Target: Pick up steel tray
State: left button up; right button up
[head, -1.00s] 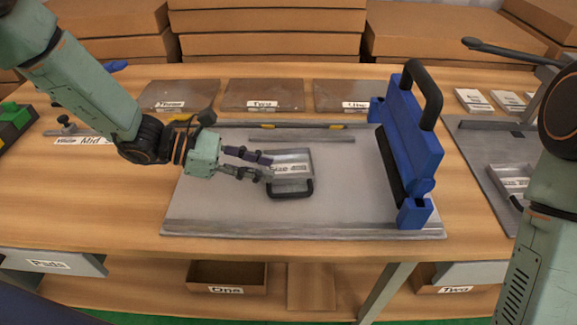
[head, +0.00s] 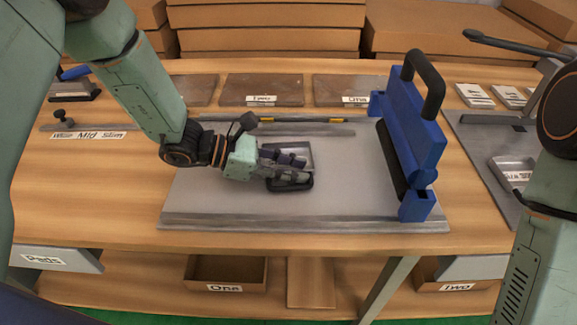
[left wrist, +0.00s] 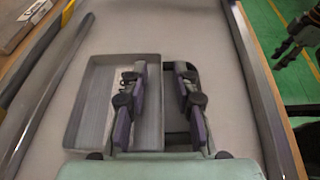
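The steel tray (head: 305,152) is a small, shallow grey tray with a black handle (head: 291,186) on its near side. It lies flat on the large grey plate (head: 240,205). In the left wrist view the tray (left wrist: 90,105) shows left of centre, with its handle (left wrist: 211,85) on the right. My left gripper (head: 298,170) is open over the tray's handle side. In the left wrist view, one finger of that gripper (left wrist: 161,72) is over the tray and the other over the handle's opening. Contact is unclear.
A blue press-like frame with a black handle (head: 409,140) stands on the plate's right side. A rail (head: 290,121) runs along its back. Another small tray (head: 512,172) lies on the right-hand plate. Brown sheets (head: 262,90) lie behind. The plate's front is clear.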

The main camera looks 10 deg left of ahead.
pick_arm(q)
jog(key=shift+s+a+r, duration=0.1)
jog(key=shift+s, duration=0.15)
jog(key=shift+c, duration=1.4)
jog(key=shift+w, duration=0.15)
grip_shut()
